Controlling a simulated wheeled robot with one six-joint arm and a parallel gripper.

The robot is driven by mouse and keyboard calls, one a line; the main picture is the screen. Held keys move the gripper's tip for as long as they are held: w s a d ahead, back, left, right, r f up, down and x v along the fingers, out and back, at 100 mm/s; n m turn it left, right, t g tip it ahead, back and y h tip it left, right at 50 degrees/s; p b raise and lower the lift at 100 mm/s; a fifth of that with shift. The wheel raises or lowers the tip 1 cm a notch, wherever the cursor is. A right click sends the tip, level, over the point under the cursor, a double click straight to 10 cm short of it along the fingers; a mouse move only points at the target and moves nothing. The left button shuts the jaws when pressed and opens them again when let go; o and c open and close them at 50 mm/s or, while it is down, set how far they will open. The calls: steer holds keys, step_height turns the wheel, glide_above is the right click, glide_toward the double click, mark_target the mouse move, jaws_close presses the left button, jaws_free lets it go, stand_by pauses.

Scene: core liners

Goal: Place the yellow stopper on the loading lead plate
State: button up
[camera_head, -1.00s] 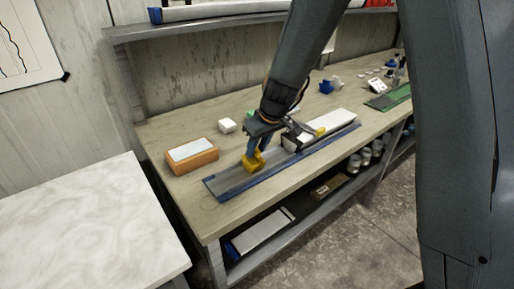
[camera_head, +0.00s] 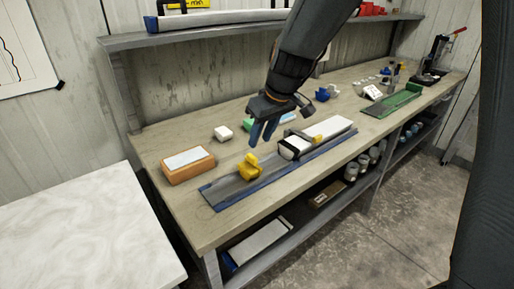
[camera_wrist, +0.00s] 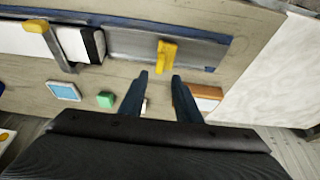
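The yellow stopper (camera_head: 249,167) stands on the bare left part of a long grey plate with blue edges (camera_head: 225,189), which I take to be the loading lead plate. It also shows in the wrist view (camera_wrist: 167,53), on the grey plate (camera_wrist: 135,45). My gripper (camera_head: 262,133) is above and behind the stopper, apart from it. In the wrist view my gripper (camera_wrist: 160,77) has its two blue fingers spread, with nothing held; the stopper lies beyond their tips.
A white core liner with a black end (camera_head: 320,133) lies on the plate's right part. An orange block with a pale top (camera_head: 188,165) and a small white block (camera_head: 222,133) stand to the left. A green object (camera_wrist: 105,100) is nearby. A shelf (camera_head: 240,32) runs behind.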

steer(key=s+d+f+m+g+h, duration=0.1)
steer(key=s+d+f+m, duration=0.2)
steer(key=s+d, duration=0.4)
steer(key=s+d+f+m+g+h, duration=0.1)
steer(key=s+d+f+m, duration=0.2)
steer(key=s, duration=1)
steer(key=d+f, duration=0.1)
steer(key=d, duration=0.2)
steer(key=shift+d+f+m+g+h, duration=0.3)
steer(key=shift+d+f+m+g, duration=0.05)
steer(key=shift+f+m+g, duration=0.05)
